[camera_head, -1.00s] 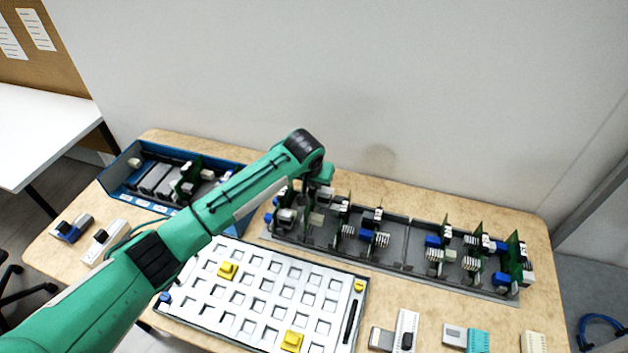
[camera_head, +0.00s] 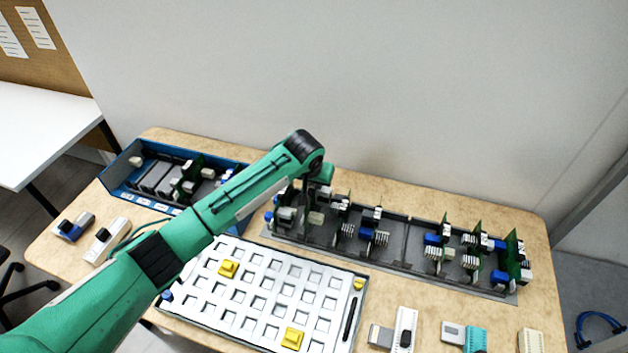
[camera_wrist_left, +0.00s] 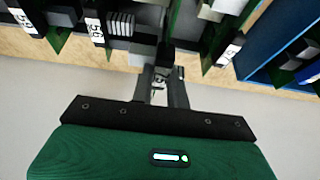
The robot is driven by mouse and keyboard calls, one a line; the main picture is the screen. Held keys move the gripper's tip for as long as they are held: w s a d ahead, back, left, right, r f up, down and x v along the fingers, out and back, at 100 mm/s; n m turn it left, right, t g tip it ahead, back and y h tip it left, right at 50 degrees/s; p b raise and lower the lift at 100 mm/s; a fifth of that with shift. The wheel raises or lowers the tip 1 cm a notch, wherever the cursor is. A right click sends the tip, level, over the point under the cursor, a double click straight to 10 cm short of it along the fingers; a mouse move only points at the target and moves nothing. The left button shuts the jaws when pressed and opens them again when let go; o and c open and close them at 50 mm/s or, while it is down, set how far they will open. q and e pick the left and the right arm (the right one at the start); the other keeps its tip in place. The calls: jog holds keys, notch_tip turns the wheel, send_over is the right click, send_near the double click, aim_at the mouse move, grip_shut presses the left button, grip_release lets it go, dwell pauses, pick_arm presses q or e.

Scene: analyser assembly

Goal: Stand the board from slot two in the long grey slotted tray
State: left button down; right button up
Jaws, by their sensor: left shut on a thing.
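The long grey slotted tray (camera_head: 394,247) lies along the back of the table with several green boards standing upright in it. My left gripper (camera_head: 306,203) reaches down over the tray's left part. In the left wrist view my gripper (camera_wrist_left: 158,88) is shut on a green board (camera_wrist_left: 183,22), which carries grey and white blocks. The held board stands roughly upright between neighbouring boards in the tray. Its lower edge is hidden, so I cannot tell whether it is seated in a slot. My right gripper is not in view.
A blue case (camera_head: 118,178) with grey modules and a green board stands at the back left. A white perforated panel (camera_head: 262,313) with yellow blocks lies in front of the tray. Small connectors lie at the front right. The tray's middle has bare room.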

pick_arm(q)
jog(key=shift+f, duration=0.8)
dwell(0.4)
jog(key=shift+f, duration=0.15)
jog(key=shift+f, duration=0.65)
dwell(0.3)
